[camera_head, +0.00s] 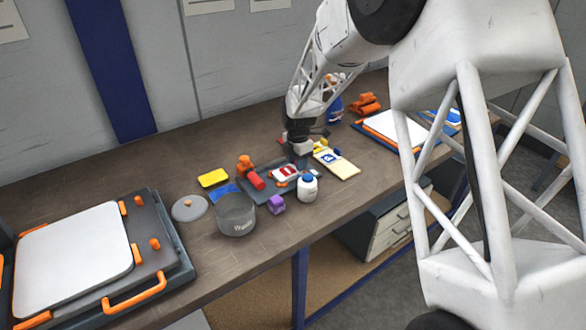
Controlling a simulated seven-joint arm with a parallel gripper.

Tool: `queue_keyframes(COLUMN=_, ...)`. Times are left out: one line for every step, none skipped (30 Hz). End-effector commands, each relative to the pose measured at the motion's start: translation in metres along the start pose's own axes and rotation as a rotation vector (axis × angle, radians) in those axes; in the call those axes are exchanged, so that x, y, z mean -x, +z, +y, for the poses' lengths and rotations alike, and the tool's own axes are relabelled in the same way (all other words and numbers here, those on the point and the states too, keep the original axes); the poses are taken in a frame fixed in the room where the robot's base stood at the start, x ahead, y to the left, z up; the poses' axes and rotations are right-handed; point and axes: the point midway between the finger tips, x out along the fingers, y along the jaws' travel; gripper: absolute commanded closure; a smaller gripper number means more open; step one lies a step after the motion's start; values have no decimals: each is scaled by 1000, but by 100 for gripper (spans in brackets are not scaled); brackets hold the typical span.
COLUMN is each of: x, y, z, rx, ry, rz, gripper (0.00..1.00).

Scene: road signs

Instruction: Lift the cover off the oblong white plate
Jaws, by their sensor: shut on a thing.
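My gripper (299,151) is over the back right part of a dark tray (258,188) in the middle of the bench. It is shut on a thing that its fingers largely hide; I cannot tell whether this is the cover. A small white plate with a red mark (286,173) lies on the tray just below my gripper. A larger oblong white plate (75,258) lies on the dark orange-handled unit at left, with no cover visible on it. Another white panel (392,128) lies at the far right.
A yellow block (213,178) and an orange-red piece (246,167) are near the tray.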

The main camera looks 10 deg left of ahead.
Motion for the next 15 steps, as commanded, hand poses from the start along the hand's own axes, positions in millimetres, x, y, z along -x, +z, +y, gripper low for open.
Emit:
queue_keyframes(x=-1, y=0, z=0, rx=0, ry=-1, rz=1, gripper=87)
queue_keyframes(x=-1, y=-1, z=0, rx=0, ry=-1, rz=1, gripper=87)
queue_keyframes(x=-1, y=-1, z=0, rx=0, ry=-1, rz=1, gripper=87)
queue_keyframes(x=-1, y=-1, z=0, rx=0, ry=-1, rz=1, gripper=87)
queue_keyframes(x=-1, y=-1, z=0, rx=0, ry=-1, rz=1, gripper=87)
queue_keyframes(x=-1, y=-1, z=0, rx=0, ry=-1, rz=1, gripper=87)
queue_keyframes(x=-1, y=-1, z=0, rx=0, ry=-1, rz=1, gripper=87)
queue_keyframes(x=-1, y=-1, z=0, rx=0, ry=-1, rz=1, gripper=87)
queue_keyframes(x=0, y=-1, z=0, rx=0, ry=-1, rz=1, gripper=87)
queue_keyframes(x=0, y=-1, z=0, rx=0, ry=-1, rz=1, gripper=87)
queue_keyframes(x=1, y=-1, z=0, rx=0, ry=-1, rz=1, gripper=87)
queue_keyframes(x=2, y=-1, z=0, rx=0, ry=-1, rz=1, gripper=87)
queue_keyframes(x=4, y=-1, z=0, rx=0, ry=-1, rz=1, gripper=87)
queue_keyframes(x=6, y=-1, z=0, rx=0, ry=-1, rz=1, gripper=87)
queue_keyframes(x=9, y=-1, z=0, rx=0, ry=0, rz=1, gripper=87)
